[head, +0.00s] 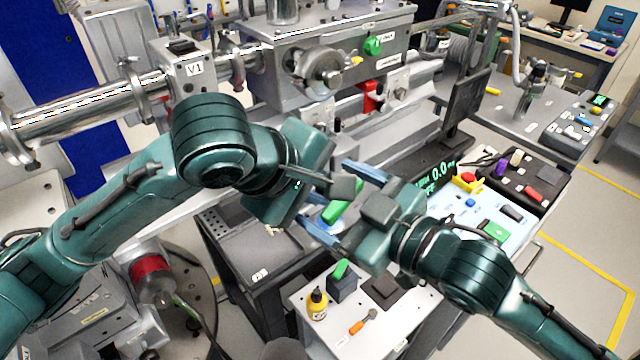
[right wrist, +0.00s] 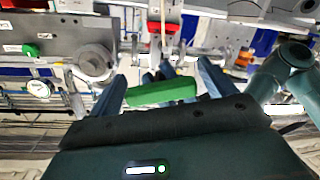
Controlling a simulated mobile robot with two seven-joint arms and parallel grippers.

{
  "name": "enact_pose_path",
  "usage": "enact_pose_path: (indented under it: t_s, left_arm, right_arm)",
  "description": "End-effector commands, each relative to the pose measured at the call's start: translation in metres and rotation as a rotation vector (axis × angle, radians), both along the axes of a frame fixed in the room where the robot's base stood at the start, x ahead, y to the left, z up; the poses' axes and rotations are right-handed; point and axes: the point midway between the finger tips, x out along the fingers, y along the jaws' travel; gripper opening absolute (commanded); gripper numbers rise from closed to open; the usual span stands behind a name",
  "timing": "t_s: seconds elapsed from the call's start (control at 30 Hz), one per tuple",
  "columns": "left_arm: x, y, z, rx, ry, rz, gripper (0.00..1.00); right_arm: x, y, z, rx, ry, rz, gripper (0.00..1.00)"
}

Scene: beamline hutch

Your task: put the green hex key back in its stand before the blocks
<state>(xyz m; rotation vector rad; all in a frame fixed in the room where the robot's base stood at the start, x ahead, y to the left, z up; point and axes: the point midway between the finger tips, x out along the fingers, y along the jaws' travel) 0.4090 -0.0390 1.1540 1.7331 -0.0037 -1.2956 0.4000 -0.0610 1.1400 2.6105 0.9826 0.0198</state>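A green bar-shaped piece (head: 343,208), apparently the green hex key's handle, is in mid-air between my two grippers. It also spans the gap between the fingers in the right wrist view (right wrist: 162,92). My right gripper (head: 342,204) has its blue fingers wide apart, one beyond each end of the bar. My left gripper (head: 332,208) reaches the bar from the other side and seems closed on it; its fingertips are mostly hidden. Below, a dark block-like stand (head: 342,287) on the white table has another green piece (head: 341,269) on top. Any shaft of the held piece is hidden.
A control panel (head: 470,212) with a red button stands to the right. Beamline hardware (head: 320,70) lies behind.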

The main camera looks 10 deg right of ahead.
Motion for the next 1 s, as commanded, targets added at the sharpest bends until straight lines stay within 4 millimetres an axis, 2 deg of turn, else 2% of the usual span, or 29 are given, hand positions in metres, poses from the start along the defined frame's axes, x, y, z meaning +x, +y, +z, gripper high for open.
enact_pose_path:
  t_s: [0.07,0.47,0.67,1.0]
  left_arm:
    - [0.000,0.000,0.000,-0.001,-0.001,0.000,0.00]
    - [0.000,0.000,0.000,0.000,0.000,0.000,0.00]
    - [0.000,0.000,0.000,0.000,0.000,0.000,0.00]
    - [0.000,0.000,0.000,0.000,0.000,0.000,0.00]
  right_arm:
    - [0.000,0.000,0.000,0.000,0.000,0.000,0.90]
    - [0.000,-0.006,-0.005,0.004,0.003,-0.031,0.90]
    - [-0.002,-0.026,-0.020,0.006,0.005,-0.141,0.90]
    - [-0.003,-0.076,-0.056,0.007,0.007,-0.406,0.90]
